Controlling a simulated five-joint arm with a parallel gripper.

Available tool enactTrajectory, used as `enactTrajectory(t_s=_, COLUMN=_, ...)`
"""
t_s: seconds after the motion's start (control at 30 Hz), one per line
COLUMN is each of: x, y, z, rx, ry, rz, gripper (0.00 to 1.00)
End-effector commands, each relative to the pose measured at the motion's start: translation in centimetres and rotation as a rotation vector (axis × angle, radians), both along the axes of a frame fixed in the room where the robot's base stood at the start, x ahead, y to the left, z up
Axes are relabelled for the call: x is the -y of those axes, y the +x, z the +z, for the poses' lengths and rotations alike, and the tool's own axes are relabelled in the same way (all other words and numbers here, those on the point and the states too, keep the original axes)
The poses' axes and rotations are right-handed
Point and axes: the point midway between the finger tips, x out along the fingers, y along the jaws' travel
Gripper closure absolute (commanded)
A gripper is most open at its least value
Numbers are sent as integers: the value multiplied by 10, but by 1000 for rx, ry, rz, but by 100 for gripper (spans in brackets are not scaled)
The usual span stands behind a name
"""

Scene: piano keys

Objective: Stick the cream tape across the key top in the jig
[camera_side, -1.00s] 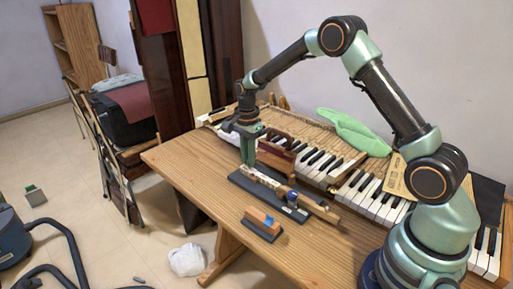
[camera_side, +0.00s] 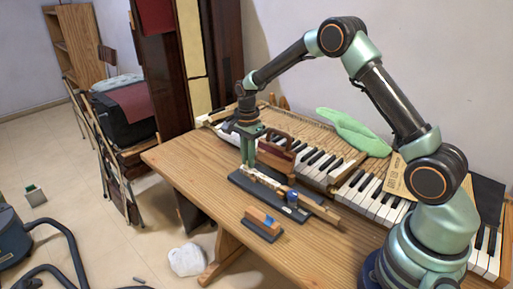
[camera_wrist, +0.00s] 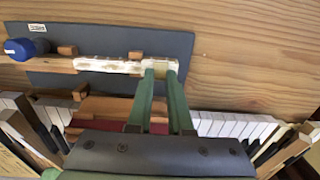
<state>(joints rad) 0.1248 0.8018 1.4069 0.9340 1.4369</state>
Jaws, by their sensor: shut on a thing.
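The jig (camera_side: 238,180), a long dark board, lies on the wooden table; it also shows in the wrist view (camera_wrist: 110,89). A wooden key with a whitish, worn key top (camera_wrist: 105,65) lies along it. My gripper (camera_side: 247,164) points down at the far end of the key. In the wrist view, my fingertips (camera_wrist: 160,66) stand on either side of a small cream piece (camera_wrist: 160,67) at the key top's end, which looks like the cream tape. My gripper is shut on it. I cannot tell whether the tape touches the key top.
A small wooden block with a blue strip (camera_side: 262,219) sits on a dark base nearer the table's front edge. The piano keyboard (camera_side: 365,190) and a green cloth (camera_side: 350,132) lie behind. The table's left front is clear.

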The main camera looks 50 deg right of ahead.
Motion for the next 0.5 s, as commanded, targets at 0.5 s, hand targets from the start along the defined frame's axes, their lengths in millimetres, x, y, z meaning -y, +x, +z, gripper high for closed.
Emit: enactTrajectory(t_s=0.5, x=0, y=0, z=-4, rx=-1, ry=0, rz=0, gripper=100)
